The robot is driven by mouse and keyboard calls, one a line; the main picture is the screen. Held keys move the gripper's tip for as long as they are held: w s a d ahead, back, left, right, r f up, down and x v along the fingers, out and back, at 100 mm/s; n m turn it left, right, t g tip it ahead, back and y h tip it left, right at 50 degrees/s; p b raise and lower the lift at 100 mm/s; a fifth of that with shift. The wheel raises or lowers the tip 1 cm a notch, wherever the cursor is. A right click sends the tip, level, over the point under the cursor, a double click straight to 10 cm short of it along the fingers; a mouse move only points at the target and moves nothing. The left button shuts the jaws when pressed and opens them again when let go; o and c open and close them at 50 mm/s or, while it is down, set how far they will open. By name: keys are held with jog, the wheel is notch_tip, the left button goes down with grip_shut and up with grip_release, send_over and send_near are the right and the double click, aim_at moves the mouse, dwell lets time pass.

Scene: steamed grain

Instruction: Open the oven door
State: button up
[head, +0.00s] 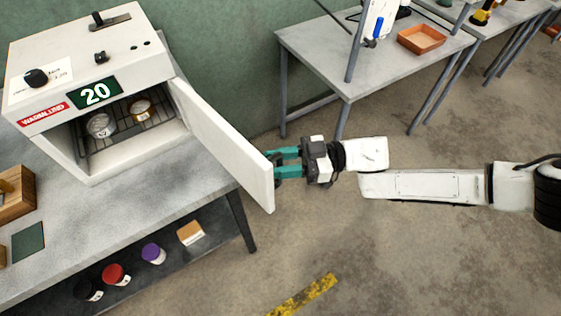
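The oven is a white box (60,77) with a green display reading 20, standing on a grey bench at the left. Its white door (225,145) stands wide open, swung out to the right past the bench edge. Inside the oven, two small round containers, one whitish (101,125) and one orange-brown (141,110), sit on a wire rack. My gripper (277,163) is at the door's free end, on its outer side. Its teal fingers are parted, with a dark part at their tips. Whether they hold a handle is hidden by the door and fingers.
The grey bench (135,205) has a lower shelf with several lidded jars and a small box (190,233). A wooden box (15,192) sits at the left. Another table (330,50) with an orange tray (421,39) stands behind my arm. The floor in front is clear.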

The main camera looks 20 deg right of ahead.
jog(key=shift+d, duration=0.15)
jog(key=s+d+b, duration=0.1)
jog(key=d+b, duration=0.1)
jog(key=d, duration=0.8)
jog(key=shift+s+d, duration=0.3)
jog(key=s+d+f+m+t+h, duration=0.4)
jog(key=s+f+m+h, duration=0.25)
jog(key=f, duration=0.45)
jog(key=s+d+f+m+t+h, duration=0.3)
jog(key=s+d+f+m+h, duration=0.35)
jog(key=f, duration=0.45)
jog(key=s+a+r+m+g+h, duration=0.2)
jog(key=s+r+g, duration=0.1)
jog(key=s, duration=0.3)
jog(key=s+a+r+m+g+h, duration=0.2)
jog(key=s+r+g+h, duration=0.1)
jog(key=s+g, duration=0.2)
jog(key=shift+s+g, duration=0.3)
jog(key=shift+s, duration=0.25)
